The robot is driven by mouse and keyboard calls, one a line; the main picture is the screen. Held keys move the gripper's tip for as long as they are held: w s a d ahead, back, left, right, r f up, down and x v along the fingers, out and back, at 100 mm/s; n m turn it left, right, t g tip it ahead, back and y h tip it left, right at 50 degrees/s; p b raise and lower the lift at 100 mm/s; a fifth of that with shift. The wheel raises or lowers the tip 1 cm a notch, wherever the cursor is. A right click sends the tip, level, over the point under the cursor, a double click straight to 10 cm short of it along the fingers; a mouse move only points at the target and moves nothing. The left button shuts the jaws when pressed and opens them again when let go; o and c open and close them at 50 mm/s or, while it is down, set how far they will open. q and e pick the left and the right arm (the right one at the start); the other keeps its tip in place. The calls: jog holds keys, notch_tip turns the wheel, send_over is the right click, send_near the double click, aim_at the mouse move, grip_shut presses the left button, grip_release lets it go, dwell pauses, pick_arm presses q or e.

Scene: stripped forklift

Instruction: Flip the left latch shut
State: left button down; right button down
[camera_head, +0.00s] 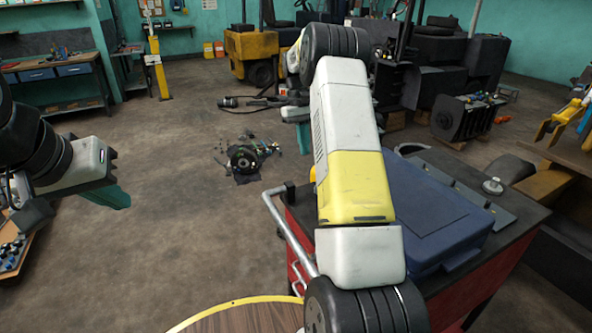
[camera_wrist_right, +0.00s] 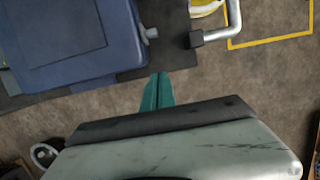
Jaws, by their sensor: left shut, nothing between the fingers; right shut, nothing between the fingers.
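The blue case (camera_head: 435,215) lies closed on the red cart, partly hidden behind my right arm. In the right wrist view the case (camera_wrist_right: 70,40) fills the upper left. A small grey piece (camera_wrist_right: 149,33) sticks out at its right edge; I cannot tell whether it is the left latch. No latch shows clearly in the head view. My right gripper (camera_wrist_right: 158,92) has its teal fingers together and empty, below the case's corner in the picture and apart from the case. My left gripper (camera_head: 115,197) is shut and empty over the floor, far from the case.
The red cart (camera_head: 455,308) has a grey tubular handle (camera_head: 285,230) on its left; the handle (camera_wrist_right: 222,22) shows at the upper right in the wrist view. A small round metal part (camera_head: 492,186) lies on the cart's dark top. Open floor lies to the left.

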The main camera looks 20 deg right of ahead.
jog(key=x, duration=0.9)
jog(key=shift+s, duration=0.1)
jog(key=shift+s+d+r, duration=0.15)
jog(key=shift+s, duration=1)
jog(key=shift+s+d, duration=0.1)
jog(key=shift+s, duration=0.65)
